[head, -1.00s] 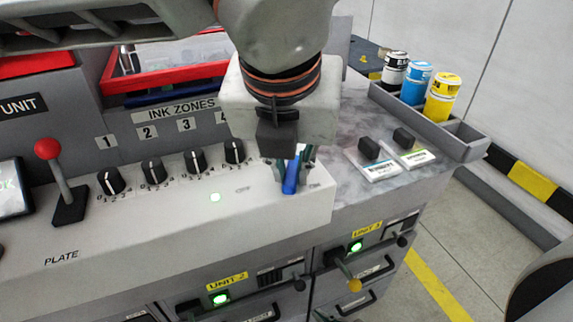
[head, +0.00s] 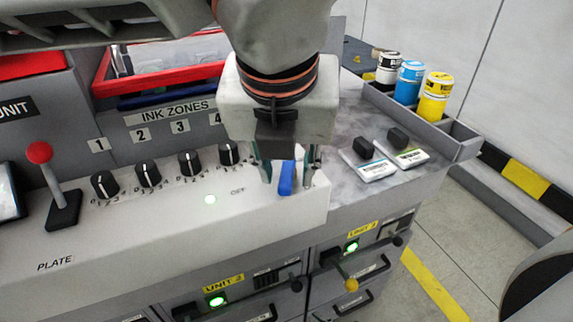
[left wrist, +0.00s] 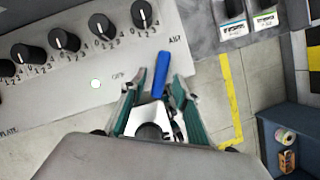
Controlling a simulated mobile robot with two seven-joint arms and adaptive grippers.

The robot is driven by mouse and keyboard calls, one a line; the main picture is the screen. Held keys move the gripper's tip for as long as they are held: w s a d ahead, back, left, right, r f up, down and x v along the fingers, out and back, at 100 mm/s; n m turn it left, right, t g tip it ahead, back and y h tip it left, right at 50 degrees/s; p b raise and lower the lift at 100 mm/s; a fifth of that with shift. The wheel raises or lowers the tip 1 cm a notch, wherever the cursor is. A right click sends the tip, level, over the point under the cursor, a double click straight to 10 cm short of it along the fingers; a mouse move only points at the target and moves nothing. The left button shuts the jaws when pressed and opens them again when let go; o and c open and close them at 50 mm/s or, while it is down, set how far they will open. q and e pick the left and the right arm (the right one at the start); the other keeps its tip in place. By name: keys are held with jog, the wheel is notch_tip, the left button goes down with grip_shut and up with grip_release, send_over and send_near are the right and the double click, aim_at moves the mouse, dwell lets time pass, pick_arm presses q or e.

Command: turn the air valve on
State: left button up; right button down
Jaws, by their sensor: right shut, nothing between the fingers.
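The air valve has a blue lever handle (head: 287,180) at the right end of the pale sloped panel, beside the printed OFF mark. In the left wrist view, the blue handle (left wrist: 160,75) points up and slightly right, with OFF to its left and AIR printed at upper right. My left gripper (head: 288,178) comes down over the valve. Its fingers are apart, one on each side of the handle, and no grip on it shows. The left wrist view also shows the open fingers of my left gripper (left wrist: 158,92). My right gripper is not in view.
A red-balled lever (head: 39,153) stands further left. Two labelled cards (head: 370,169) with black blocks and a tray of ink bottles (head: 411,82) are at right.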

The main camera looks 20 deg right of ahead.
pick_arm(q)
jog(key=v, duration=1.2)
